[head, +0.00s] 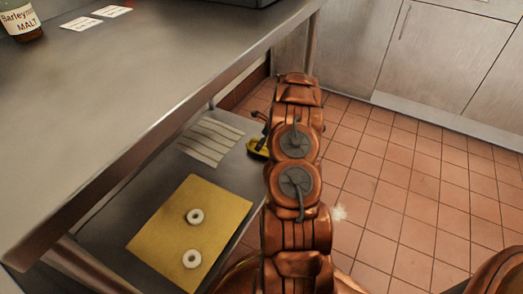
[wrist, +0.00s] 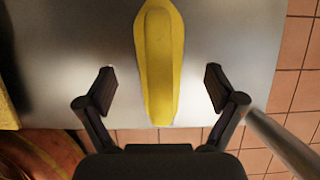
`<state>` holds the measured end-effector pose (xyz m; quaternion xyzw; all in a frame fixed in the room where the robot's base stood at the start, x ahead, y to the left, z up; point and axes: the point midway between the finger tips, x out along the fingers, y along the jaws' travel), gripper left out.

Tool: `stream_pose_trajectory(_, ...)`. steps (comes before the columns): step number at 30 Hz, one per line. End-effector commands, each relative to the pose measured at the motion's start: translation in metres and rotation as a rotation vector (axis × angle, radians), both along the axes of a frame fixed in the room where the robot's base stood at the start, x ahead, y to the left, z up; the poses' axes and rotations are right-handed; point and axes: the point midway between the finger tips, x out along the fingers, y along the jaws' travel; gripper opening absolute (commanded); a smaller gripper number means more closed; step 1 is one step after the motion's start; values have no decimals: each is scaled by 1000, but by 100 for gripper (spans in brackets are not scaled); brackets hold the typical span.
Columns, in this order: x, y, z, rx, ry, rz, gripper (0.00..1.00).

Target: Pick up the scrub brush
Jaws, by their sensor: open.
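The scrub brush, a long yellow thing with a raised middle ridge, lies on the grey lower shelf in the wrist view (wrist: 160,60). It runs lengthwise up the picture and passes between the two fingers of my gripper (wrist: 159,85). The fingers are open, with a gap on each side of the brush, and I see no contact. How high they are above it I cannot tell. In the head view a yellow part of the brush (head: 257,150) shows at the shelf's right edge; my arm hides the rest and most of the gripper.
The lower shelf (head: 232,172) holds a yellow board (head: 160,235) with two white rings and a striped cloth (head: 210,140). The steel counter (head: 130,90) overhangs it on the left, with a malt jar (head: 20,20) on top. A table leg (wrist: 285,142) stands right of my gripper.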

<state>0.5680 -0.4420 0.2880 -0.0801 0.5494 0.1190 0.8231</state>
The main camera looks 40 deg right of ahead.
Motion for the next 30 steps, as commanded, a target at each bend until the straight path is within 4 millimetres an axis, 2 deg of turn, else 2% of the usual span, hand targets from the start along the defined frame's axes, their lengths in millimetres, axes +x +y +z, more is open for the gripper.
stream_pose_trajectory(1, 2, 0, -11, -1, 1, 1, 93)
stream_pose_trajectory(7, 14, 4, -35, 1, 2, 4, 93)
stream_pose_trajectory(16, 16, 6, -37, 1, 1, 4, 92)
stream_pose_trajectory(30, 16, 6, -37, 1, 1, 5, 43)
